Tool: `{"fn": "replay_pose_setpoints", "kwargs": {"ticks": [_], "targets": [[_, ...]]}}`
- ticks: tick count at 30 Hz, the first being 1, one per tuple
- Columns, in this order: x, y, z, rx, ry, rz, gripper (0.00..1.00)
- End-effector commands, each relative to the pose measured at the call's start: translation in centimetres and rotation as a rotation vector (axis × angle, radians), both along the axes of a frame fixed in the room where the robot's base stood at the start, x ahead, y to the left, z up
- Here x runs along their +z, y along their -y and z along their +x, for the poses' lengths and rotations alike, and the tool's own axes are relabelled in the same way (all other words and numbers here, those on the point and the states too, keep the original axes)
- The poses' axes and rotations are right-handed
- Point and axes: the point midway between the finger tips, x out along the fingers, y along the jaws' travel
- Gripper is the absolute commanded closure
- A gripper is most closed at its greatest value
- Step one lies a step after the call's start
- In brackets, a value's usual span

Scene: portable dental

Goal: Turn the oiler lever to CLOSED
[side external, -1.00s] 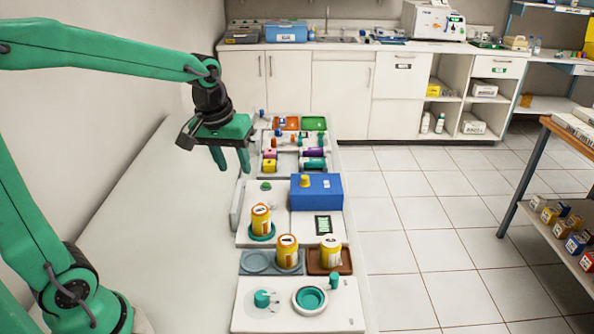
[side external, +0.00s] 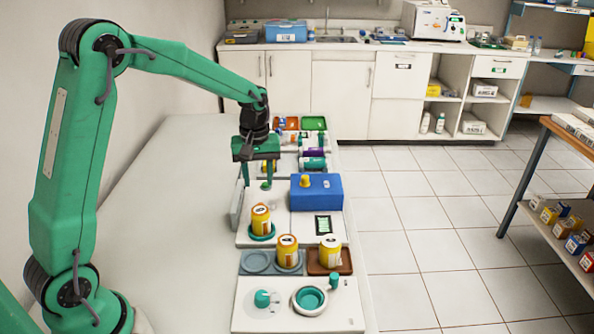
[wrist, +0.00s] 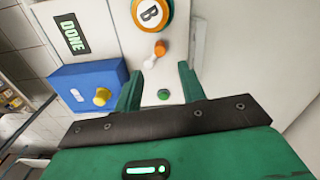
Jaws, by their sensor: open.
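My gripper (side external: 258,178) is open and empty, fingers pointing down over the white panel (side external: 250,238) beside the blue box. In the wrist view, a round green button (wrist: 164,95) shows between the fingers (wrist: 158,73). A small orange and white piece (wrist: 154,55) lies just past the fingertips, near a jar lid marked B (wrist: 151,13). On the near white panel (side external: 290,323), a teal knob with a pointer (side external: 263,299) stands left of a teal ring-shaped cup (side external: 310,299). No part bears a readable oiler or CLOSED label.
A blue box (side external: 325,192) with a yellow knob (side external: 305,181) stands right of the gripper. A display reading DONE (wrist: 72,33) is on the panel. Further back are trays with several small parts. The bench at left is clear.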

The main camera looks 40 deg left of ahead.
Motion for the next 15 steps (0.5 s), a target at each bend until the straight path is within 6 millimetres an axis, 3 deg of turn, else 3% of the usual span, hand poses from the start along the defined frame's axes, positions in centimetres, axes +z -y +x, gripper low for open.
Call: {"fn": "replay_pose_setpoints", "kwargs": {"ticks": [8, 15], "targets": [[-0.7, 0.0, 0.0, -0.001, -0.001, 0.000, 0.60], [-3.2, 0.0, -0.1, -0.002, -0.003, 0.000, 0.60]]}}
